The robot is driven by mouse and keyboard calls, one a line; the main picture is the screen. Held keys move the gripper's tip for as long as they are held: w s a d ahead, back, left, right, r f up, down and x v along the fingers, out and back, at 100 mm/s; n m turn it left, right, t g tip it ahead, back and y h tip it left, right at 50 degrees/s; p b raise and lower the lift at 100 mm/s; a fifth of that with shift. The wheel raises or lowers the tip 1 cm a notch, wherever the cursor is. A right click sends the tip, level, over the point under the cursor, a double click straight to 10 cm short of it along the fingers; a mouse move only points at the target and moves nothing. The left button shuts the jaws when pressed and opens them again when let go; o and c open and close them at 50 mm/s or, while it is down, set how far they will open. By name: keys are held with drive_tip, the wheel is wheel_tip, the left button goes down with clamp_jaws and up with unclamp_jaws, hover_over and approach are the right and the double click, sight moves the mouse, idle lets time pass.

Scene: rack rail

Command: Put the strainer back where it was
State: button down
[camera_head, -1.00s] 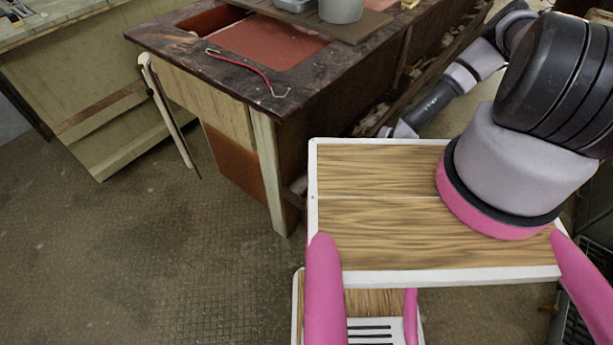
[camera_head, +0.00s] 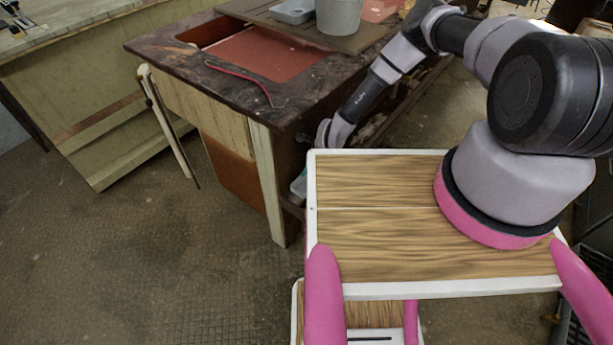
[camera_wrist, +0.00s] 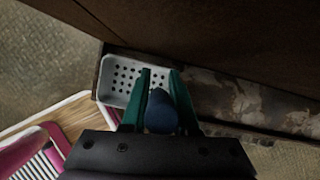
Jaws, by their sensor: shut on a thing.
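A pale strainer (camera_wrist: 122,79) with several dark holes shows in the wrist view, at the left end of a mottled ledge (camera_wrist: 245,103) beside a dark brown panel. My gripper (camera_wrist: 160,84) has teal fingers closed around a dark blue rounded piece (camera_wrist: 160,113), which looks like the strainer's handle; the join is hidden. I cannot tell whether the strainer touches the ledge. In the head view a small pale green-blue part (camera_head: 299,185) shows beside the desk leg, left of my wooden-topped tray; the rest of my gripper is hidden there.
The dark-topped desk (camera_head: 165,48) carries a red-handled hooked tool (camera_head: 240,74), a grey pot (camera_head: 338,14) and a grey tray (camera_head: 292,11). A pale stick (camera_head: 170,125) leans at its left end. The floor at left (camera_head: 110,245) is clear.

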sight(305, 178)
wheel_tip(305, 178, down, 3)
drive_tip(key=shift+f, duration=0.2)
drive_tip(key=shift+w+a+f, duration=0.1)
drive_tip(key=shift+f, duration=0.25)
drive_tip(key=c, duration=0.7)
unclamp_jaws()
drive_tip(key=v, duration=1.2)
